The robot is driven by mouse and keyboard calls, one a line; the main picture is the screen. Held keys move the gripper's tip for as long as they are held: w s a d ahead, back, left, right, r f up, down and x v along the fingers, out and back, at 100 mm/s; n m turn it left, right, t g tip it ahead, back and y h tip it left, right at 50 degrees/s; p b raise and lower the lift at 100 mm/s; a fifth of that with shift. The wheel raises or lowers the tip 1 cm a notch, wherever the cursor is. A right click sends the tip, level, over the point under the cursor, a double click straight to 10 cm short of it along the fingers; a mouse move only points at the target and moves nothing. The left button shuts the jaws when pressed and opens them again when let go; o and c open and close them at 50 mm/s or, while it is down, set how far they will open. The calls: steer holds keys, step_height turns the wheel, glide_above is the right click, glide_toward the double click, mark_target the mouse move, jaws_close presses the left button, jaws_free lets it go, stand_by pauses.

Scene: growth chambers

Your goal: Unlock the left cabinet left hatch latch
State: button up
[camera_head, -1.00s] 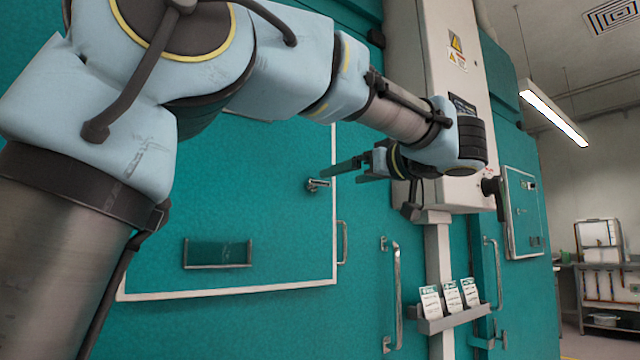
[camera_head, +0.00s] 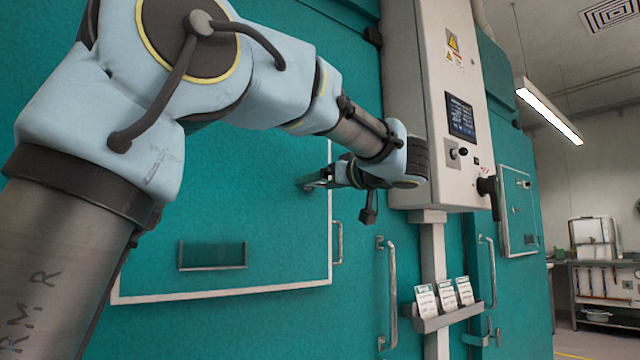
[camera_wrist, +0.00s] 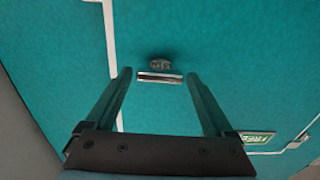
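The hatch (camera_head: 215,284) is a teal panel with a white outline on the left cabinet. Its latch (camera_wrist: 160,77) is a small metal bar on a dark round base. In the wrist view the latch lies between my fingertips, crosswise, with a gap on both sides. My gripper (camera_wrist: 158,74) is open, and nothing is gripped. In the head view my gripper (camera_head: 308,182) is at the hatch's right edge, and its fingers partly hide the latch. How far the fingertips are from the panel is hard to tell.
A hatch handle (camera_head: 338,242) sits below the latch, and a long door handle (camera_head: 388,292) is further right. A grey control box (camera_head: 460,110) stands close right of my wrist. A card holder (camera_head: 450,318) is below it.

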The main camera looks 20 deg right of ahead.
steer(key=c, duration=1)
steer(key=shift+c, duration=0.2)
steer(key=shift+n, duration=0.3)
steer(key=n+b, duration=0.2)
steer(key=n, duration=0.2)
steer(key=shift+f, duration=0.15)
steer(key=n+b, duration=0.2)
steer(key=n, duration=0.3)
steer(key=n+b, duration=0.3)
steer(key=n, duration=0.1)
steer(key=shift+f+n, duration=0.1)
steer(key=shift+n, duration=0.2)
steer(key=shift+n+b, duration=1.25)
steer(key=shift+n, duration=0.55)
steer(key=shift+r, duration=0.2)
